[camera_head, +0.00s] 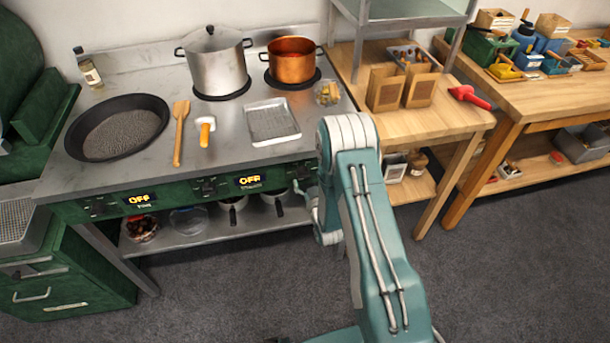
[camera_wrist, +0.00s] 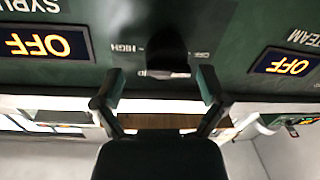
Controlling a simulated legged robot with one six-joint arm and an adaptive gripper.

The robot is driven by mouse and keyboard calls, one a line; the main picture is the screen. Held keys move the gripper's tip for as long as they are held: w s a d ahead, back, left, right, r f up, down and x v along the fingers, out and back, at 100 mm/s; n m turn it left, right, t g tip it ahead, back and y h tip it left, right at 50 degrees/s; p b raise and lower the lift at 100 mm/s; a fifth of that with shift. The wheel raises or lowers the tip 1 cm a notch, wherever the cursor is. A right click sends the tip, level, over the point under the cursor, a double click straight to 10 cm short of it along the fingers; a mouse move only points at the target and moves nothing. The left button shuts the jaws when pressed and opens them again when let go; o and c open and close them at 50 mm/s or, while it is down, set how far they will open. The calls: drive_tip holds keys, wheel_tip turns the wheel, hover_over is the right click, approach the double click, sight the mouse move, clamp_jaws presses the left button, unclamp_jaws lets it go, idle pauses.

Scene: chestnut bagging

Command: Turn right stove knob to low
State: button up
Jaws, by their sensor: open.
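In the wrist view, a dark stove knob (camera_wrist: 168,48) sits on the green front panel (camera_wrist: 215,25). HIGH is printed to its left and OFF to its right, upside down. An OFF display (camera_wrist: 40,43) labelled SYRUP is at the left, and another OFF display (camera_wrist: 286,63) labelled STEAM is at the right. My gripper (camera_wrist: 160,84) is open, with its fingertips apart on either side below the knob; I see no contact. In the head view, my gripper (camera_head: 312,207) is near the right end of the stove front, partly hidden by my arm. The knob there is hidden.
A steel pot (camera_head: 215,68) and a copper pot (camera_head: 291,66) stand on the stove burners. A wide dark pan (camera_head: 117,127), a wooden spatula (camera_head: 179,135) and a metal tray (camera_head: 271,122) are on the stove top. A wooden table (camera_head: 400,127) adjoins its right side. Floor in front is clear.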

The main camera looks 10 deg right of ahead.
drive_tip(key=shift+w, duration=0.8)
drive_tip(key=shift+w+a, duration=0.1)
drive_tip(key=shift+a, duration=0.5)
drive_tip(key=shift+d, duration=0.25)
drive_tip(key=c, duration=1.1)
drive_tip(key=shift+m, duration=0.3)
drive_tip(key=m, duration=1.1)
drive_tip(key=shift+d+f+t+h, duration=0.1)
drive_tip(key=shift+d+t+h, duration=0.05)
drive_tip(key=shift+t+h, duration=0.15)
drive_tip(key=shift+m, duration=0.4)
